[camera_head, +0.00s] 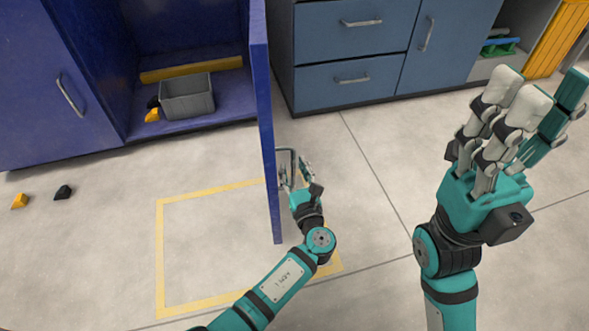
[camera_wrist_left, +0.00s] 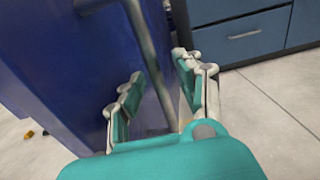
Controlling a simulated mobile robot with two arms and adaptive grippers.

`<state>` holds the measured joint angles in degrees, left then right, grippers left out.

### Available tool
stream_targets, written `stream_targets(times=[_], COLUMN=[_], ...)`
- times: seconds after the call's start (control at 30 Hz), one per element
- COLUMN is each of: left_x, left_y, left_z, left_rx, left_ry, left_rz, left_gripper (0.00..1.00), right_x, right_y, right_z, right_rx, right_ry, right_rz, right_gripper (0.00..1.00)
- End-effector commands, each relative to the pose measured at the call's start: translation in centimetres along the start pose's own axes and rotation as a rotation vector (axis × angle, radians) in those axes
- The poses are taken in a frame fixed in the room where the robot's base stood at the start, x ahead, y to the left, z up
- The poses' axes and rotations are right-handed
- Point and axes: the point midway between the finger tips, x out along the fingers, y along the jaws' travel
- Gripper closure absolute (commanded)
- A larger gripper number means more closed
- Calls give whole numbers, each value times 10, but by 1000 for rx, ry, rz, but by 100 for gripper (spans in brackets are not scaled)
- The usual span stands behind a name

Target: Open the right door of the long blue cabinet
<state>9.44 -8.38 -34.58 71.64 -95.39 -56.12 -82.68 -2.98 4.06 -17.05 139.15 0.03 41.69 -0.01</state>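The long blue cabinet (camera_head: 190,28) is at the upper left. Its right door (camera_head: 261,90) stands swung out toward me, seen nearly edge-on, with the interior exposed. My left gripper (camera_head: 292,172) is at the door's outer face, by the handle. In the left wrist view the door (camera_wrist_left: 70,75) fills the left side, and its bar handle (camera_wrist_left: 148,55) runs between the spread fingers of my left gripper (camera_wrist_left: 160,97). I cannot tell if a finger touches the bar. My right gripper (camera_head: 535,105) is raised at the right, open and empty.
The cabinet's left door (camera_head: 45,80) is closed. Inside are a grey bin (camera_head: 187,97) and a yellow bar (camera_head: 190,68). Small yellow (camera_head: 19,201) and black (camera_head: 63,192) pieces lie on the floor. A blue-grey drawer unit (camera_head: 345,45) stands right of the door. The floor within the yellow outline is mostly clear.

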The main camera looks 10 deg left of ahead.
Motion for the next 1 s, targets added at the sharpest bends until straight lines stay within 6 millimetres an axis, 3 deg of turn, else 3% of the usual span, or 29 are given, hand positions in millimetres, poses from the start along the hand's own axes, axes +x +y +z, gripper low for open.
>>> stream_targets(times=[0.6,1.0], left_x=[-108,-119], left_y=[-1,0], left_z=[-1,-1], left_rx=[1,0], left_ry=[3,2], left_rz=[-2,-1], left_gripper=[65,65], right_x=[0,0], right_y=[-1,-1], right_z=[0,0], right_rx=[2,2], right_ry=[2,2], right_rz=[-1,-2], right_gripper=[60,60])
